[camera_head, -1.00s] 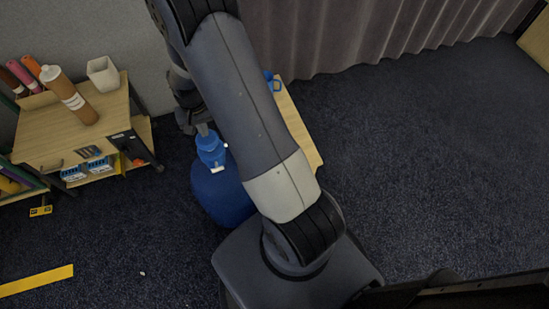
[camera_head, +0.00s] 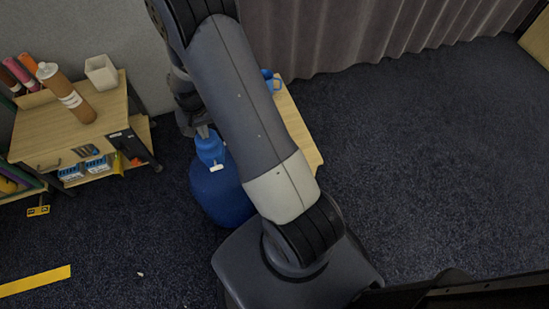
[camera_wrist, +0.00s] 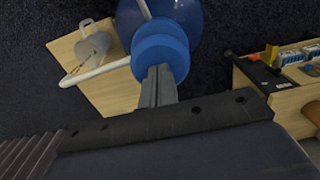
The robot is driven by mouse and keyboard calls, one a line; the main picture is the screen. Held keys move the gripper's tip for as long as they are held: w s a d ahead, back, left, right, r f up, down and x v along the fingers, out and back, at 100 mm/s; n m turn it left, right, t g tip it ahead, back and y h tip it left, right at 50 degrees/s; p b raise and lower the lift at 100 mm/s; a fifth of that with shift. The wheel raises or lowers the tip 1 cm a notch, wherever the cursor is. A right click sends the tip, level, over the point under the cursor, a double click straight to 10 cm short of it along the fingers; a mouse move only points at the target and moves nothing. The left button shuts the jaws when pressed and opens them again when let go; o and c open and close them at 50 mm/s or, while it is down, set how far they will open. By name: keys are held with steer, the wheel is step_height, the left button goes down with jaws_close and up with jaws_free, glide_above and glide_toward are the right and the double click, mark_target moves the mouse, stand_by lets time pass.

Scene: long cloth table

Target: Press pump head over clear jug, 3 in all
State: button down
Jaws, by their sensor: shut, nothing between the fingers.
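The blue pump head (camera_wrist: 160,48) sits on a large blue bottle (camera_wrist: 188,18) that stands on the floor. Its white spout curves out to the left, toward the clear jug (camera_wrist: 94,46) on a small wooden stand (camera_wrist: 112,92). My gripper (camera_wrist: 158,72) is shut and empty, its fingertips at the pump head's top; I cannot tell whether they press it. In the head view the pump head (camera_head: 210,149) and bottle (camera_head: 222,196) show left of my arm, with my gripper (camera_head: 203,131) just above. The jug is hidden there behind my arm.
A blue mug (camera_head: 273,82) stands at the wooden stand's far end (camera_head: 296,120). A wooden cart (camera_head: 72,130) with a brown bottle (camera_head: 68,92) and white cup (camera_head: 102,72) is at the left. Open dark carpet lies to the right.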

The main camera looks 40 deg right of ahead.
steer(key=shift+f+b, duration=0.8)
steer(key=shift+f, duration=0.35)
steer(key=shift+r, duration=0.25)
steer(key=shift+r+p, duration=1.65)
steer(key=shift+r, duration=0.4)
steer(key=shift+f, duration=0.2)
